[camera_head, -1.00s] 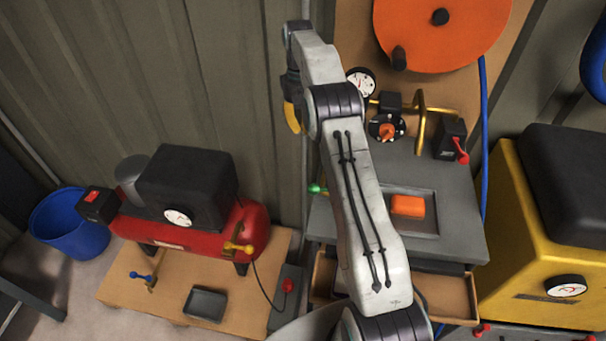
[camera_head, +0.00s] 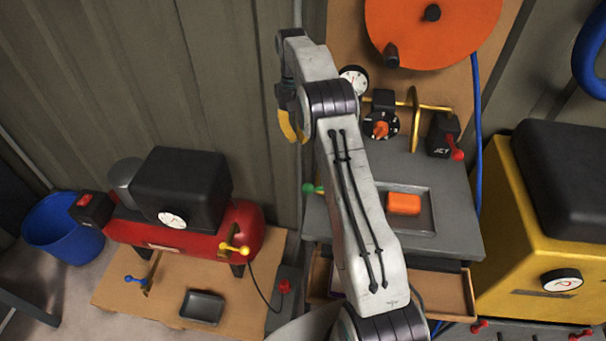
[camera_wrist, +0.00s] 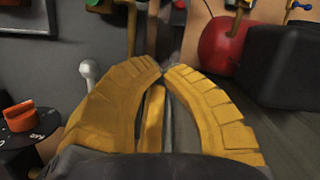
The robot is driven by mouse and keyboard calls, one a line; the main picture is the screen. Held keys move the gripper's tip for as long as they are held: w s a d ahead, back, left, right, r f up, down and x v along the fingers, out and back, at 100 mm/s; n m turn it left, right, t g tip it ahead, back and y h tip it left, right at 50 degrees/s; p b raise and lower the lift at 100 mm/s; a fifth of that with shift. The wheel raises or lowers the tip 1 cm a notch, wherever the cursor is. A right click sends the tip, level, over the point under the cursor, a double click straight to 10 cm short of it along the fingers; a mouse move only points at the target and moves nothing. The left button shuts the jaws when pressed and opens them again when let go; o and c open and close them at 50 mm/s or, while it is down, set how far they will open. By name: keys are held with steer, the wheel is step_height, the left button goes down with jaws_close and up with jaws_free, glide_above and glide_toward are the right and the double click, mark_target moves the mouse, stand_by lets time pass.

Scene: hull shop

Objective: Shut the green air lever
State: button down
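The green air lever (camera_head: 314,189) sticks out at the left edge of the grey bench, its green knob pointing left. A green bit (camera_wrist: 100,4), likely this lever, shows at the top edge of the wrist view, partly cut off. My gripper (camera_head: 293,138) hangs above and a little left of the lever, apart from it. In the wrist view my gripper's yellow fingers (camera_wrist: 163,71) meet at their tips with nothing between them.
The bench top (camera_head: 455,235) holds a tray with an orange block (camera_head: 403,204). A dial with an orange knob (camera_head: 381,129) and a red-handled black box (camera_head: 442,136) stand behind. The red compressor (camera_head: 243,221) with a yellow lever (camera_head: 235,249) stands left. A corrugated wall lies behind my gripper.

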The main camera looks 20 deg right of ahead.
steer(key=s+a+f+p, duration=0.1)
steer(key=s+f+p, duration=0.4)
steer(key=f, duration=0.3)
steer(key=shift+s+f+p, duration=0.2)
steer(key=shift+s+p, duration=0.05)
steer(key=shift+p, duration=0.3)
steer(key=shift+a, duration=0.1)
steer(key=shift+s+a+f, duration=0.1)
steer(key=shift+s+a, duration=0.05)
stand_by(0.3)
